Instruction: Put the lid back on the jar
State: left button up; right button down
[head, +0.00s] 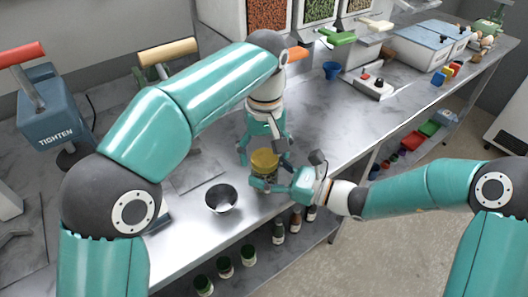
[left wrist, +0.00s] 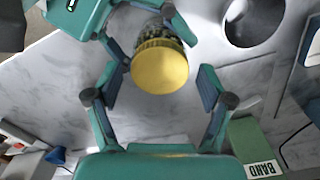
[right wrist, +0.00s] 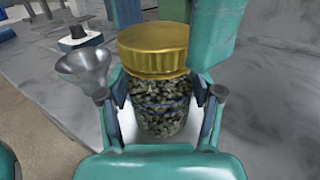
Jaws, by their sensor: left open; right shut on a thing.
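The glass jar (right wrist: 160,108), filled with speckled grains, stands upright with the gold lid (right wrist: 153,48) resting on its mouth. Whether the lid is screwed tight I cannot tell. My right gripper (right wrist: 158,100) is shut on the jar's body from the side; it shows in the head view low on the jar (head: 264,177). My left gripper (left wrist: 161,80) is open above, its fingers on either side of the gold lid (left wrist: 160,70) with visible gaps. In the head view the lid (head: 265,158) shows between the left gripper's fingers.
A metal funnel or bowl (head: 221,199) stands close to the jar on the steel bench (head: 330,140). A blue TIGHTEN device (head: 52,112) is at the left. A blue cup (head: 331,70) and a switch box (head: 373,87) stand farther back. Bottles (head: 279,232) sit on a lower shelf.

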pick_arm(q)
jog(key=shift+f, duration=0.15)
jog(key=shift+c, duration=0.2)
jog(key=c, duration=1.2)
jog(key=shift+m, duration=0.8)
jog(key=o, duration=1.4)
jog(key=shift+c, duration=0.2)
jog(key=shift+r, duration=3.7)
